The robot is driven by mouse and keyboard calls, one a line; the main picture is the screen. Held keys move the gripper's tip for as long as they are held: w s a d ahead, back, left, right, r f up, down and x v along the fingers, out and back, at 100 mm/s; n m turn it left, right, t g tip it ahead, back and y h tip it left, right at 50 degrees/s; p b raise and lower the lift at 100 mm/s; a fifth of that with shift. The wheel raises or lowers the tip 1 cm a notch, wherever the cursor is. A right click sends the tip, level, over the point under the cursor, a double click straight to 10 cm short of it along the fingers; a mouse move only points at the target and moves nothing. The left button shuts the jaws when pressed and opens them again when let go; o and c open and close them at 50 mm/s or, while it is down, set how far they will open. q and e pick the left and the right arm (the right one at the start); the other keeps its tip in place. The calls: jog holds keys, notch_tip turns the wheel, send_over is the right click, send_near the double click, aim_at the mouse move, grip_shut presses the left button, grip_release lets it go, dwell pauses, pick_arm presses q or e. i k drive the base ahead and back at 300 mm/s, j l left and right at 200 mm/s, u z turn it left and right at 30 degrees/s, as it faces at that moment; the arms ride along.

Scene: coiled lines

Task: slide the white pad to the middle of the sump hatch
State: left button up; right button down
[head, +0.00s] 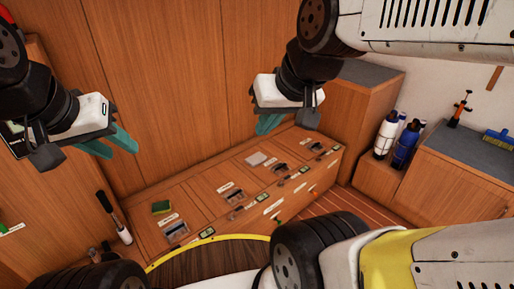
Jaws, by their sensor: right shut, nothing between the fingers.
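The white pad (257,159) is a small pale square lying flat on top of the long low wooden locker (222,180), toward its back edge. The locker top is divided into several hatches with small labels and dark latches. The labels are too small to read, so I cannot tell which is the sump hatch. My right gripper (268,124) is shut and empty, in the air above and behind the pad in the picture, apart from it. My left gripper (121,150) is open and empty, in the air at the left, far from the pad.
A green and yellow sponge (161,208) lies on the locker's left part. A dark-handled tool (115,218) stands at its left end. White and blue bottles (404,146) stand at the right. A blue brush (499,138) lies on the grey-topped cabinet. A yellow-rimmed round surface (212,256) is in front.

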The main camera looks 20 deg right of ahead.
aim_at(255, 160)
jog(key=k+u, duration=0.1)
jog(key=u, duration=0.4)
jog(key=k+u, duration=0.1)
jog(key=u, duration=0.35)
jog(key=k+u, duration=0.1)
jog(key=u, duration=0.4)
jog(key=l+u, duration=0.15)
jog(key=l, duration=1.05)
jog(key=l+u, duration=0.1)
jog(key=l, duration=1.85)
jog(key=k+l, duration=0.15)
jog(key=l, duration=1.4)
jog(key=k, duration=0.05)
